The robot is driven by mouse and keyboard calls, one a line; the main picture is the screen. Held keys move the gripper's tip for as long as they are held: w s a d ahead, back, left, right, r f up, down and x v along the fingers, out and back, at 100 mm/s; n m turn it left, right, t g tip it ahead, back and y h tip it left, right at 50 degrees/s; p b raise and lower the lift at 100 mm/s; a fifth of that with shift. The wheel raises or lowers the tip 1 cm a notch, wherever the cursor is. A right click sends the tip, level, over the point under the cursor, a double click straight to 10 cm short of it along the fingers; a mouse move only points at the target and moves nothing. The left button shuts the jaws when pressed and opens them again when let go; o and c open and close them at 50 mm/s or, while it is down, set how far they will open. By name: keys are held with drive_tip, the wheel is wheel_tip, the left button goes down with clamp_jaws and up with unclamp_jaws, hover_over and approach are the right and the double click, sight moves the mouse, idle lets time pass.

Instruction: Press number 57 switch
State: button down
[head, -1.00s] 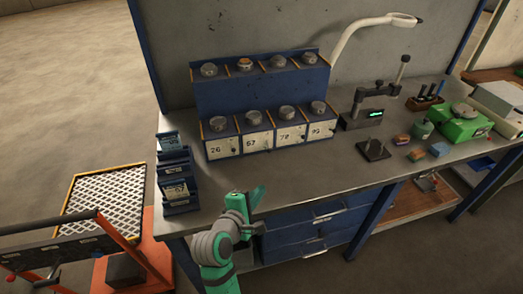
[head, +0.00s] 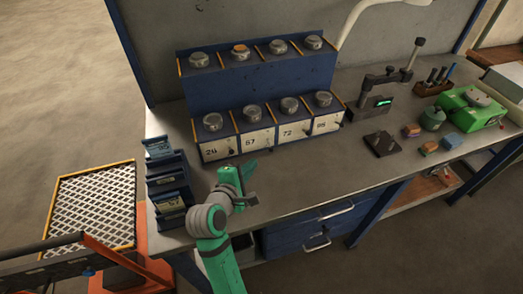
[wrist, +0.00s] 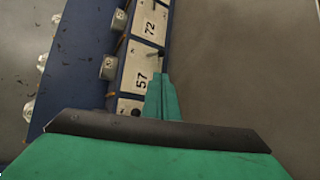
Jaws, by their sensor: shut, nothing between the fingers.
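The panel marked 57 (head: 252,142) is the second from the left in the lower row of white-faced units. Its label also shows in the wrist view (wrist: 142,78). A small dark switch (wrist: 161,52) sticks out at the edge of the 57 panel, on the side toward 72. My green gripper (head: 247,170) is shut and empty, just in front of and below the 57 panel. In the wrist view its fingertips (wrist: 158,78) point toward that switch and overlap the panel's edge. I cannot tell whether they touch.
Panels 72 (head: 290,132) and 95 (head: 326,124) lie to the right, another panel (head: 216,148) to the left. Blue bins (head: 165,180) stand at the bench's left end. A black plate (head: 382,144) lies right. The bench front between is clear.

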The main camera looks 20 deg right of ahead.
drive_tip(key=x, duration=1)
drive_tip(key=shift+d, duration=0.1)
drive_tip(key=shift+d, duration=0.15)
drive_tip(key=shift+r, duration=0.15)
